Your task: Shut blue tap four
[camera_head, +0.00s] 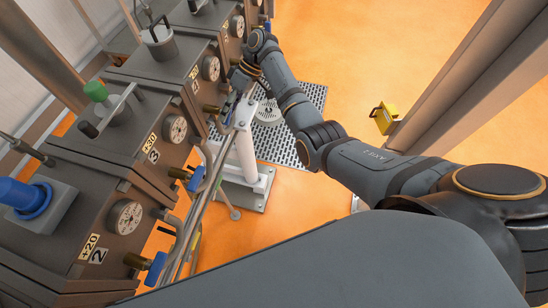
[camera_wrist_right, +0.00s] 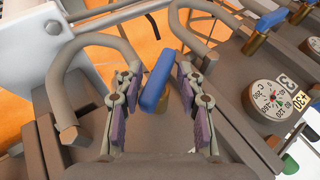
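In the right wrist view a blue tap handle (camera_wrist_right: 158,80) stands between the two fingers of my right gripper (camera_wrist_right: 160,92). The fingers are spread on either side of it, with a gap visible at each side. The tap there is mostly hidden; a brass stem (camera_head: 211,109) shows. My left gripper is not in view.
Other blue taps (camera_head: 194,178) and (camera_head: 156,268) stick out below gauges on units 3 and 2. Gauge 3 (camera_wrist_right: 268,98) is right of my gripper in the wrist view. Curved pipes (camera_wrist_right: 70,85) flank the fingers. A white post (camera_head: 245,155) stands nearby.

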